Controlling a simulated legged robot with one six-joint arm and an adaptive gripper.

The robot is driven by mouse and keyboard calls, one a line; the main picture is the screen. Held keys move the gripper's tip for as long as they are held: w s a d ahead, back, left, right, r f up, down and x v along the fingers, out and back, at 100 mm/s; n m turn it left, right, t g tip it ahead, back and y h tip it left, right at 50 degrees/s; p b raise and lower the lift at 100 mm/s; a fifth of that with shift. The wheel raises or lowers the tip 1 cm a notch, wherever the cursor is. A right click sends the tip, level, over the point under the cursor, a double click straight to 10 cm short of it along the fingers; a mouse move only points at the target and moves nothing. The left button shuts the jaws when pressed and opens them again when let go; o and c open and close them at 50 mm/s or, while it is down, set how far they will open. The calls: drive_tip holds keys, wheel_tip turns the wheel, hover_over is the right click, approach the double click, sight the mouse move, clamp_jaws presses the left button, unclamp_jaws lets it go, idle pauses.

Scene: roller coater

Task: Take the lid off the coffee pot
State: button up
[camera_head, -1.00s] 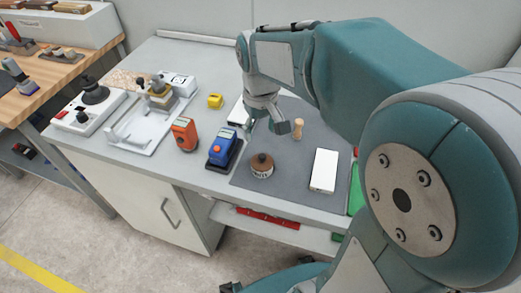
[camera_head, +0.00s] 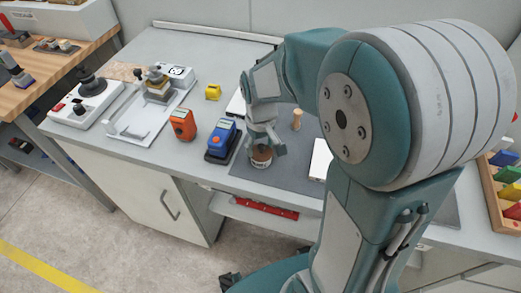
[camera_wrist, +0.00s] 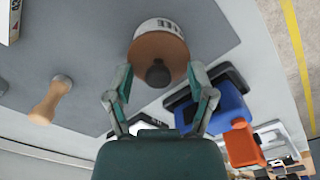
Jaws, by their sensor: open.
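The coffee pot (camera_head: 260,164) is a small round white container with dark lettering on the grey mat. Its brown lid (camera_wrist: 152,46) has a dark round knob (camera_wrist: 158,73) on top, and the lid sits on the pot. In the wrist view the white side of the pot (camera_wrist: 160,25) shows beyond the lid. My gripper (camera_wrist: 160,80) is open, with one finger on each side of the lid and knob. In the head view my gripper (camera_head: 263,142) points down at the pot and partly hides it. Contact with the lid cannot be told.
A blue device (camera_head: 222,140) in a dark cradle stands close left of the pot, with an orange device (camera_head: 183,125) farther left. A wooden peg-like object (camera_head: 297,118) and a white box (camera_head: 320,160) stand to the right. Bare mat (camera_head: 285,172) lies between.

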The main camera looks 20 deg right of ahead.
drive_tip(key=c, duration=0.8)
